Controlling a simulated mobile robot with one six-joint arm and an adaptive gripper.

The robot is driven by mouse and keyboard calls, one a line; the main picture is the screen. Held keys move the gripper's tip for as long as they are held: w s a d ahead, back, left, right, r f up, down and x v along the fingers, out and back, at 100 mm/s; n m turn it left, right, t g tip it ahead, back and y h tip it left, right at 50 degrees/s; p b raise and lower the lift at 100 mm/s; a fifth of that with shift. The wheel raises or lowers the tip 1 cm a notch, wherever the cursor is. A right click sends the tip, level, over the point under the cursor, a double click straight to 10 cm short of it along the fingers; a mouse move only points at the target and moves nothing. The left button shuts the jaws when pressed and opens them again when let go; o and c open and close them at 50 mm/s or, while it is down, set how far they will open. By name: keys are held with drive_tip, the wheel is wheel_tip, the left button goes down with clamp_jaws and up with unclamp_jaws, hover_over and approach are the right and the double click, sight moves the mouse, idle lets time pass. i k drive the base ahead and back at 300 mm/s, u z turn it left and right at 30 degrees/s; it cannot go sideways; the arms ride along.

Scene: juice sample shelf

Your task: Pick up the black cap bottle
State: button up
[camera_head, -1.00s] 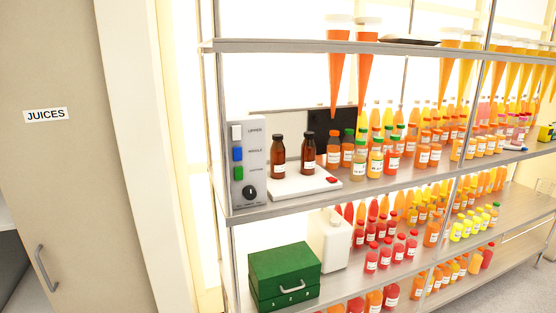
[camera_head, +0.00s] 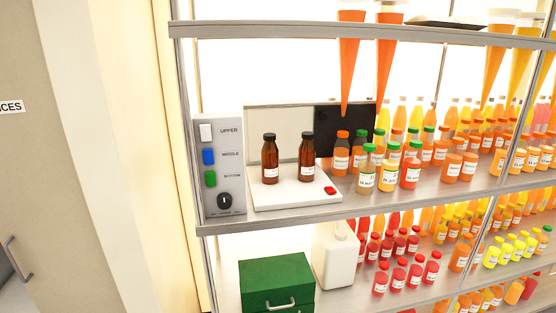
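Two brown bottles with black caps stand upright side by side on a white flat device on the middle shelf. The left black cap bottle (camera_head: 270,160) and the right black cap bottle (camera_head: 307,158) look alike, each with a white label. The white device (camera_head: 296,194) has a red button at its right front corner. My gripper is not in view.
A grey control panel (camera_head: 220,168) with white, blue and green switches stands left of the bottles. Small juice bottles (camera_head: 388,175) crowd the shelf to the right. The shelf above (camera_head: 300,33) overhangs. A green box (camera_head: 277,283) and white canister (camera_head: 333,257) are below.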

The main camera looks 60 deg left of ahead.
sight(269, 151)
drive_tip(key=i, duration=1.95)
drive_tip(key=z, duration=0.05)
drive_tip(key=k, duration=0.15)
drive_tip(key=u, duration=2.55)
